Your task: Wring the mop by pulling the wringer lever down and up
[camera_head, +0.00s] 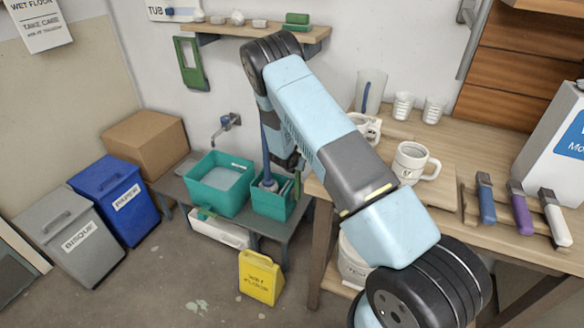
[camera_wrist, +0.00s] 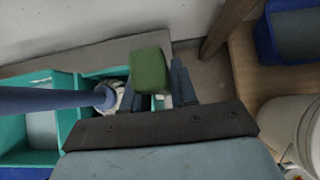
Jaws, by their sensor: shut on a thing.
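Two teal buckets stand side by side on a low grey bench: a water-filled one (camera_head: 222,185) and a smaller one (camera_head: 268,204) to its right. The mop (camera_head: 268,184) stands upright in the smaller bucket, and its blue handle crosses the left of the wrist view (camera_wrist: 50,99). The wringer lever's green grip (camera_wrist: 150,70) sits between my fingertips. My gripper (camera_wrist: 157,88) is shut on it, above the right side of the smaller bucket. In the head view my arm hides most of the gripper and the lever.
A wooden worktable (camera_head: 453,208) with mugs and brushes stands right of the buckets, close to my arm. Blue and grey bins (camera_head: 112,197) and a cardboard box (camera_head: 146,142) are at left. A wall shelf (camera_head: 225,32) hangs above.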

